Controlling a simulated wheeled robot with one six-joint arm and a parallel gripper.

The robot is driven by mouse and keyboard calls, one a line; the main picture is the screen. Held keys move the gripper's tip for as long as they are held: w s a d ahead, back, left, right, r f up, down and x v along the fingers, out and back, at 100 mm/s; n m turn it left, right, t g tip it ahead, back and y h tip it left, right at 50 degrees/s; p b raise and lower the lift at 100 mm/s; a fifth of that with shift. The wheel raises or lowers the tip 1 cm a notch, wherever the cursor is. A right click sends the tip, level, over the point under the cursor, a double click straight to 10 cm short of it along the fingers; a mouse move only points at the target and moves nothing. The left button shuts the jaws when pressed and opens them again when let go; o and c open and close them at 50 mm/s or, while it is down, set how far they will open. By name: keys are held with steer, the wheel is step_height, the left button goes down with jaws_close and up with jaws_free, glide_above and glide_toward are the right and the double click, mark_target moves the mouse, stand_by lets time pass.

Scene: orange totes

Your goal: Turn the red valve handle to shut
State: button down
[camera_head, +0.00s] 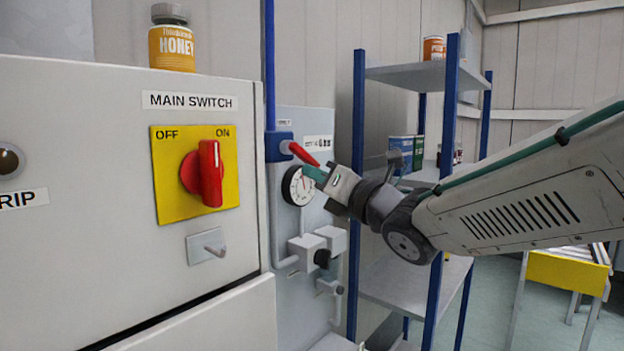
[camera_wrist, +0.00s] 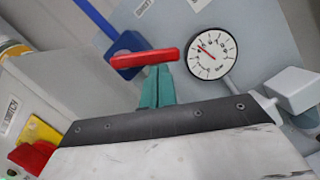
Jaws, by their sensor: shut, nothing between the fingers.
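The red valve handle (camera_head: 303,153) sits on a blue valve body (camera_head: 279,146) on a blue pipe (camera_head: 270,70). In the head view the handle slants down to the right from the valve. It also shows in the wrist view (camera_wrist: 145,58), with the blue valve body (camera_wrist: 127,48) behind its left end. My gripper (camera_head: 316,173) has teal fingers, shut with nothing between them. In the wrist view the fingertips (camera_wrist: 157,72) are just below the handle's middle to right part. I cannot tell whether they touch it.
A round gauge (camera_head: 298,186) is close by the fingers. White boxes (camera_head: 308,247) with a black knob are below it. The white cabinet with a red main switch (camera_head: 205,174) stands at left. Blue-post shelving (camera_head: 440,150) is at right behind my arm.

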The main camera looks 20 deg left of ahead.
steer(key=n, duration=0.2)
steer(key=w+r+n+g, duration=0.1)
steer(key=n, duration=0.1)
steer(key=n+y, duration=0.1)
steer(key=shift+w+d+r+n+g, duration=0.3)
steer(key=shift+w+n+g, duration=0.1)
steer(key=shift+r, duration=0.15)
steer(key=shift+w+r, duration=0.15)
